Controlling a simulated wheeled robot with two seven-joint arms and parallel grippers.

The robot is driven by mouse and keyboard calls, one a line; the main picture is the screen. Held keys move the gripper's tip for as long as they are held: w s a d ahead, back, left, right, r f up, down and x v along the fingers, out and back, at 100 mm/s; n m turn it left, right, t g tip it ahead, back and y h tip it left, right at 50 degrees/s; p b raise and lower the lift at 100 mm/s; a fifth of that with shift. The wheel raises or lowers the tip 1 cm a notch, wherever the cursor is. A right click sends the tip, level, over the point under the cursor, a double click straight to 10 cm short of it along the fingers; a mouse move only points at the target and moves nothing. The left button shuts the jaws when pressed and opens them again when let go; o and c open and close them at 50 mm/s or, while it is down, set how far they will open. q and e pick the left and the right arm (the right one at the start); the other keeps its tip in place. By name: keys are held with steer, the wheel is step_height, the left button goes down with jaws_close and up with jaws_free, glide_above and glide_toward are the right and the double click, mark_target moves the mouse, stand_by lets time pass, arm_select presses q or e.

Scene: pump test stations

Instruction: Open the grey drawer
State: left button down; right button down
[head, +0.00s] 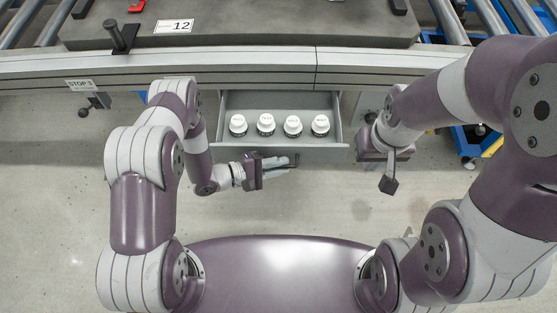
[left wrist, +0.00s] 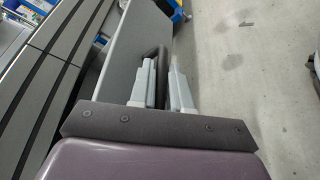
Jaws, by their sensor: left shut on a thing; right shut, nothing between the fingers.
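The grey drawer (head: 337,128) hangs below the workbench in the head view and stands pulled out. Several white-capped round parts (head: 266,122) stand in a row inside it. My left gripper (head: 290,163) is at the drawer's front, shut on its dark bar handle (head: 297,159). The left wrist view shows the fingers (left wrist: 162,88) on both sides of the handle (left wrist: 162,62), next to the drawer's front panel (left wrist: 133,45). My right gripper (head: 389,184) is shut and empty, to the right of the drawer and apart from it.
The workbench edge (head: 250,72) runs across above the drawer. A grey plate with a "12" label (head: 174,26) lies on top. A "STOP 3" label (head: 80,84) is at the left. A blue and yellow cart (head: 470,140) stands at the right. The floor before the drawer is clear.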

arm_select(q)
steer(key=c, duration=1.4)
jaws_free()
steer(key=shift+c, duration=0.2)
steer(key=p+v, duration=0.3)
steer(key=v, duration=0.9)
steer(key=shift+a, duration=0.35)
steer(key=shift+s, duration=0.1)
